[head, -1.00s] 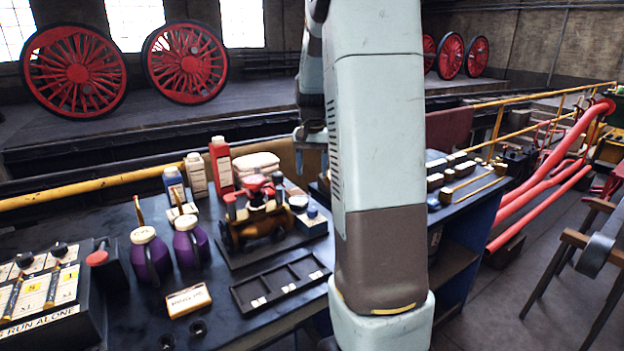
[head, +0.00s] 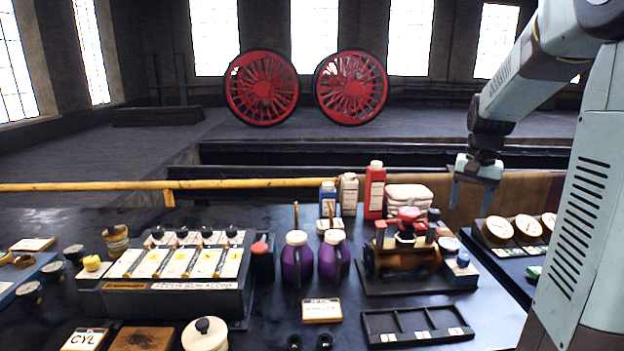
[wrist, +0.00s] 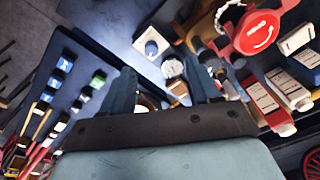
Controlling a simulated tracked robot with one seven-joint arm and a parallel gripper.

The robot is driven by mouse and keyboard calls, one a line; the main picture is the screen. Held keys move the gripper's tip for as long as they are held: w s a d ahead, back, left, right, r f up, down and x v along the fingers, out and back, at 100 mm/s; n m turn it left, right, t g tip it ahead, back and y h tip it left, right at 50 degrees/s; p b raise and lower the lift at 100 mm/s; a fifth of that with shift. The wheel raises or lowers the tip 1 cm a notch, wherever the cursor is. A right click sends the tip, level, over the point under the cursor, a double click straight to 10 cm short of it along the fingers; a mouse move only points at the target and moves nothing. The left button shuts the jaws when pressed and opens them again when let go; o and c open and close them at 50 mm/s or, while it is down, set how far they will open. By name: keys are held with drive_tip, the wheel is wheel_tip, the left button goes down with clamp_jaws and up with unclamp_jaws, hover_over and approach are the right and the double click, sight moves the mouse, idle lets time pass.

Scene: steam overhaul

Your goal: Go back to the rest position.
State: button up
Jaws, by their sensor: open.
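My gripper (head: 475,185) hangs from my raised arm at the right of the head view, with its fingers pointing down and apart. It is above the bench level, to the right of the small model engine (head: 402,258). In the wrist view my gripper (wrist: 165,92) has its two blue-grey fingers spread, with nothing held between them. Beyond the fingers, the wrist view shows a blue-topped item (wrist: 152,46) and a red round cap (wrist: 257,32).
The dark bench holds a lever box (head: 165,297), two purple oil cans (head: 298,262), bottles (head: 374,190) and a compartment tray (head: 415,325). A yellow rail (head: 90,186) runs behind the bench. Red wheels (head: 262,88) stand at the back.

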drive_tip(key=s+a+r+n+t, duration=0.2)
drive_tip(key=s+a, duration=0.5)
drive_tip(key=s, duration=0.4)
drive_tip(key=s+a+r+n+t, duration=0.2)
drive_tip(key=s+a+n, duration=0.2)
drive_tip(key=s+a, duration=0.4)
drive_tip(key=s, duration=0.3)
drive_tip(key=shift+r+t, duration=0.2)
drive_tip(key=shift+t, duration=0.1)
